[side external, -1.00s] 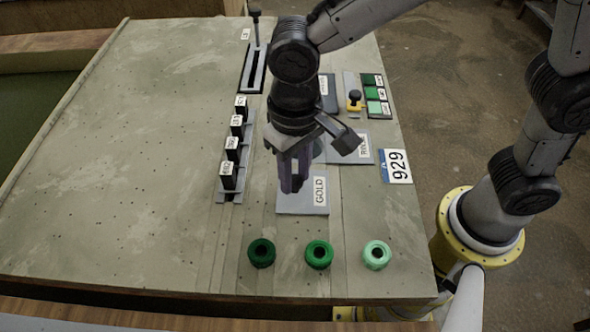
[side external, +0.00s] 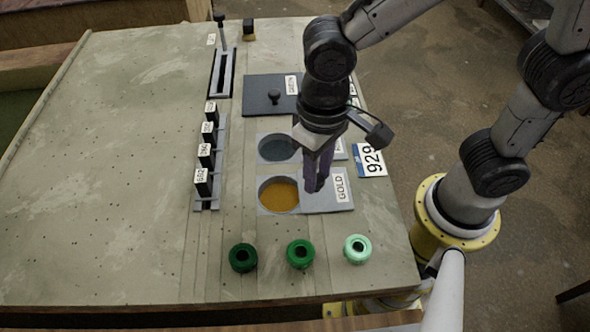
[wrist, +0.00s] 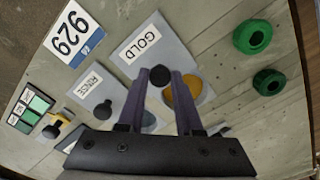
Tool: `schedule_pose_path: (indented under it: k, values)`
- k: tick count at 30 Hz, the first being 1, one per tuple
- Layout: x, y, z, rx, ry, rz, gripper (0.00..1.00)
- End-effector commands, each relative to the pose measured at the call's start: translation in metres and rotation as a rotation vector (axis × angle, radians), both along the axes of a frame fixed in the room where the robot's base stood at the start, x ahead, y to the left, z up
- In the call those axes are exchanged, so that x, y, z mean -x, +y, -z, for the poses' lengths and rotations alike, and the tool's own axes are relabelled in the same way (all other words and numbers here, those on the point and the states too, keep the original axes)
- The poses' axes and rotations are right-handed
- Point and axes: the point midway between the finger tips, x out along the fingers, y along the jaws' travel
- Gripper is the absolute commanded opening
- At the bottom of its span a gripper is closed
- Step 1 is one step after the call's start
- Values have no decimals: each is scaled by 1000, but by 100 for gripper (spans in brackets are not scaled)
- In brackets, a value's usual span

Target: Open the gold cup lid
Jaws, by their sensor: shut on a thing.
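The gold cup lid (side external: 322,201) is a flat grey plate with a GOLD label, lying to the right of its cup. The gold cup (side external: 279,196) is a round opening with orange-gold contents, mostly uncovered. In the wrist view, the lid (wrist: 168,45) has a black knob (wrist: 160,76) between my fingertips, and part of the gold cup (wrist: 186,98) shows behind the right finger. My gripper (side external: 317,186) points down over the lid and is shut on that knob. The knob is hidden in the side view.
Behind the gold cup is an open dark rinse cup (side external: 276,148). A dark lidded plate with a knob (side external: 262,91) lies farther back. A labelled row of black switches (side external: 204,173) stands left. Three green rings (side external: 301,254) sit in front. The board's left side is clear.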

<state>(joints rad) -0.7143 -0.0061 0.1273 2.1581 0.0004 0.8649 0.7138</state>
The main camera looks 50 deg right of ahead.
Motion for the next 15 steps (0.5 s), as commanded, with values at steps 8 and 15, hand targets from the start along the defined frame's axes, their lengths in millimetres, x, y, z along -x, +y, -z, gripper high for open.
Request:
schedule_pose_path:
  k: [8, 15]
  values:
    - [0, -1, -2, -5, -7, 0, 0]
    - [1, -1, -1, -4, -6, 0, 63]
